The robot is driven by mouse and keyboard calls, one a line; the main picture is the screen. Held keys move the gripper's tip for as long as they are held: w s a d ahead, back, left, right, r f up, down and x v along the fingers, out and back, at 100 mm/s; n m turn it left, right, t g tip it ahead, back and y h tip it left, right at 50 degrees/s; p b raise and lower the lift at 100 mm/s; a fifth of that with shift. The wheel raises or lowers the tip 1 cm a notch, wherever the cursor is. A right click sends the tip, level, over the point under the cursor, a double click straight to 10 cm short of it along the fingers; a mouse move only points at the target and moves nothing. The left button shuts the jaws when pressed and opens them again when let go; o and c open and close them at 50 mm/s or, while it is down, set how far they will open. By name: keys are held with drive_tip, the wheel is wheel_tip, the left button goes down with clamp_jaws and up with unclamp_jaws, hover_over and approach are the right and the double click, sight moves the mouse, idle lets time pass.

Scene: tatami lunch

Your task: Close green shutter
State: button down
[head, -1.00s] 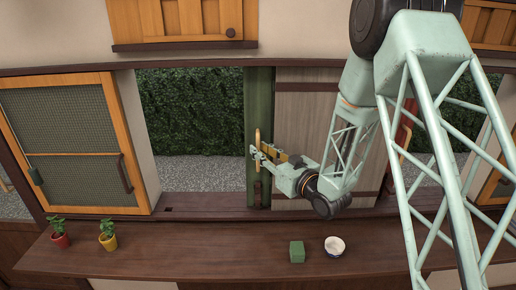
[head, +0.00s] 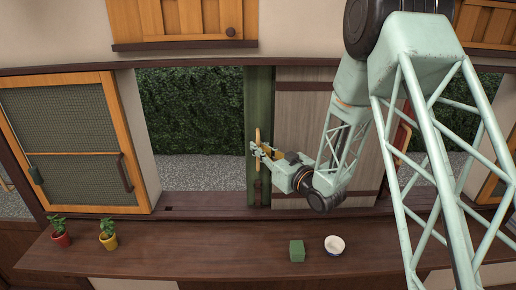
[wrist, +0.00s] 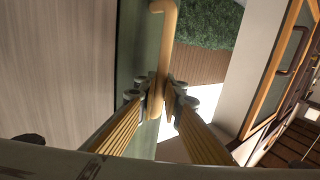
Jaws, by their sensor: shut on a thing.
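The green shutter (head: 258,100) is a narrow upright green strip that shows at the left edge of a grey-brown wooden panel (head: 300,125). The window opening to its left is open onto a hedge. A light wooden handle (head: 258,135) stands upright on the green shutter. My gripper (head: 257,150) is at the lower part of that handle, its arm reaching in from the right. In the wrist view my gripper (wrist: 161,98) has its fingers on both sides of the handle (wrist: 163,40), shut on its lower part. The rest of the green shutter is hidden behind the panel.
A dark wooden counter (head: 200,250) runs along the front. It bears a red-potted plant (head: 60,234), a yellow-potted plant (head: 108,236), a green block (head: 297,250) and a white bowl (head: 334,245). An orange-framed mesh door (head: 75,145) stands at the left.

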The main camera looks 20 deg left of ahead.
drive_tip(key=s+a+b, duration=0.4)
drive_tip(key=a+b, duration=0.1)
drive_tip(key=a, duration=0.8)
drive_tip(key=s+a+b, duration=0.5)
drive_tip(key=a+b, duration=0.1)
drive_tip(key=a, duration=0.6)
drive_tip(key=s+a+b, duration=0.5)
drive_tip(key=a+b, duration=0.1)
drive_tip(key=a, duration=0.7)
drive_tip(key=shift+s+a, duration=0.2)
drive_tip(key=shift+a, duration=0.1)
drive_tip(key=shift+r, duration=0.15)
drive_tip(key=c, duration=2.8)
unclamp_jaws()
drive_tip(key=shift+s+a, duration=0.15)
drive_tip(key=shift+a, duration=0.1)
drive_tip(key=shift+d, duration=0.1)
drive_tip(key=shift+d, duration=0.15)
